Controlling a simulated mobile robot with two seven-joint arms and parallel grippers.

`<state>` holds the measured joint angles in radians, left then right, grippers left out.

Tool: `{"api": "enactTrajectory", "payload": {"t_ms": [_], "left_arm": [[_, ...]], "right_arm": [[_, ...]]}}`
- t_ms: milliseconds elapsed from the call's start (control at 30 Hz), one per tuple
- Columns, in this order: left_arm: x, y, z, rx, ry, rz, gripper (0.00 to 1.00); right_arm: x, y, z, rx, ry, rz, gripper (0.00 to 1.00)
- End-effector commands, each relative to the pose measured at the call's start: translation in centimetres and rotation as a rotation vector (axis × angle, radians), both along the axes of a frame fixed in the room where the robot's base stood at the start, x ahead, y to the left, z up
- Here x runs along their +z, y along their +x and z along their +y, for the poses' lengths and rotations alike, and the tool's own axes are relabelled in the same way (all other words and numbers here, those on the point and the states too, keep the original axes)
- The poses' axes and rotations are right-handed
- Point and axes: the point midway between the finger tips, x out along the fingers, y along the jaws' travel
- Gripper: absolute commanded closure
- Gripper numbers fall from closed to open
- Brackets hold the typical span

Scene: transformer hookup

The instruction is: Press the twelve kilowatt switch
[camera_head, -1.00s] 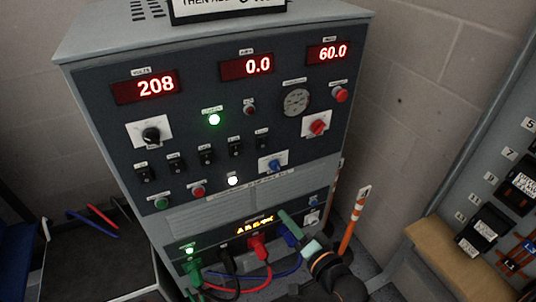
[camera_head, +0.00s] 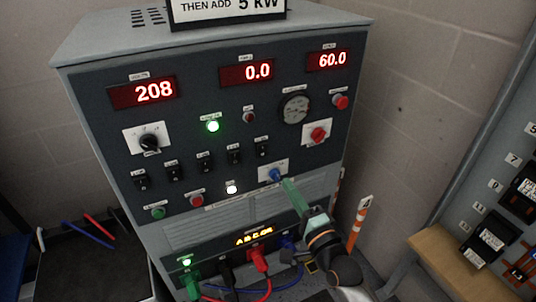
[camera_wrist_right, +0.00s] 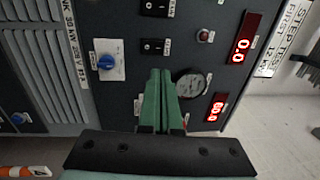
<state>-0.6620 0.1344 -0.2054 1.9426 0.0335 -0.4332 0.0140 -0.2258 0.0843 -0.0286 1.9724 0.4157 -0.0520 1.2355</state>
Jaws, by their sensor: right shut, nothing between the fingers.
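A slanted row of several black rocker switches crosses the middle of the grey load bank panel; the rightmost switch (camera_head: 263,146) and the one left of it (camera_head: 234,154) are clear of my arm. The labels above the switches are too small to read, so I cannot tell which is twelve kilowatt. The right wrist view shows the rightmost switch (camera_wrist_right: 155,46) near my fingertips. My right gripper (camera_head: 285,182) has green fingers, shut and empty, below and right of the switches near the blue knob (camera_head: 275,174). It also shows in the right wrist view (camera_wrist_right: 160,72). My left gripper is out of view.
The red displays read 208 (camera_head: 143,91), 0.0 (camera_head: 247,73) and 60.0 (camera_head: 328,60). A red knob (camera_head: 318,134) and a round gauge (camera_head: 296,108) sit to the right. Cables plug in along the bottom. An orange-striped post (camera_head: 360,224) stands at the right.

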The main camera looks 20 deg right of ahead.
Motion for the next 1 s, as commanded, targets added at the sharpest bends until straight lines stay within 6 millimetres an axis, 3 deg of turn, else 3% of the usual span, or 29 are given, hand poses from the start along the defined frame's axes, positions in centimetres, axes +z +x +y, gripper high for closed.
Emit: {"api": "enactTrajectory", "payload": {"t_ms": [600,1000], "left_arm": [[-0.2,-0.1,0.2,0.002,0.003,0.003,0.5],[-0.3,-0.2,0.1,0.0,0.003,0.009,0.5]], "right_arm": [[1.4,10.4,0.9,0.002,-0.001,0.0,1.0],[1.5,12.1,1.0,0.001,0.0,0.001,1.0]]}}
